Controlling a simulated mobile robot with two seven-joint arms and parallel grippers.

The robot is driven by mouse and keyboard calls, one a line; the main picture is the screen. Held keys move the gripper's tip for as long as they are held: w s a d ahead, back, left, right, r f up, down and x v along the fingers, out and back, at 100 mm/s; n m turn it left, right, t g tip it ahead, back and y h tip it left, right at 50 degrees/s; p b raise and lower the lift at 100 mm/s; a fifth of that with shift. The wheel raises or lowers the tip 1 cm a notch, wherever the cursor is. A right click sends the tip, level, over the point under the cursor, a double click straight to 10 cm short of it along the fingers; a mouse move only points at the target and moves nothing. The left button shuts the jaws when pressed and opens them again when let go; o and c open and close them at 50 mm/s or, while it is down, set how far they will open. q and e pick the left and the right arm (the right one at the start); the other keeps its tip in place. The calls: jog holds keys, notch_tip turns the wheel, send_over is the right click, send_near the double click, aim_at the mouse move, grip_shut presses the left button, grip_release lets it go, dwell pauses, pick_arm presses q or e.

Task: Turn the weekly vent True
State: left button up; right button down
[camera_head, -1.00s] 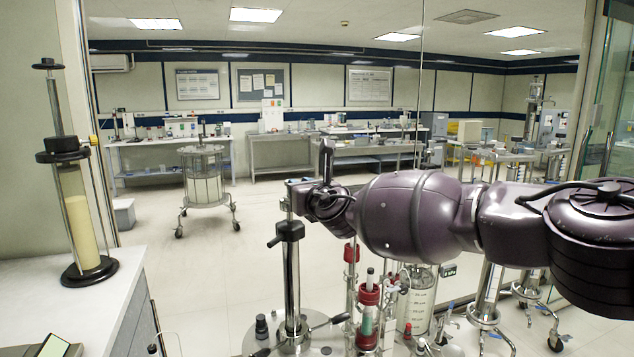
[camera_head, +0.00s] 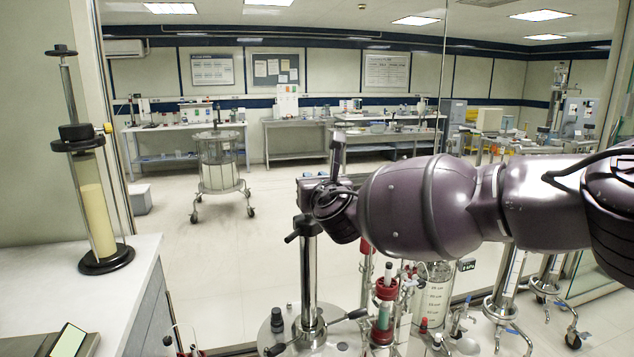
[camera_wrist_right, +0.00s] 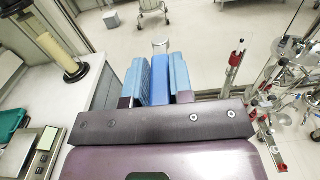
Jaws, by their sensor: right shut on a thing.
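My right arm reaches in from the right in the head view. Its gripper (camera_wrist_right: 158,75) points away from the wrist in the right wrist view, with two light blue finger pads shut on a narrow, darker blue piece (camera_wrist_right: 158,88). What this piece belongs to is hidden. A steel post (camera_head: 308,265) with a dark side handle stands below the arm's far end in the head view, its top close to the wrist. I cannot tell whether they touch. I cannot make out which part is the weekly vent. My left gripper is not in view.
A tall glass column with yellow packing (camera_head: 98,215) stands on the white counter (camera_head: 120,290) at left. Red-capped tubes (camera_head: 387,290) and a graduated vessel (camera_head: 433,300) stand close beneath my arm. A wheeled glass vessel (camera_head: 218,165) is farther back. Open floor lies between.

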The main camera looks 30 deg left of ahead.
jog(key=shift+r, duration=0.15)
jog(key=c, duration=1)
grip_release()
jog(key=b+v, duration=0.2)
jog(key=v, duration=0.8)
jog(key=shift+s+d, duration=0.25)
jog(key=shift+s, duration=0.05)
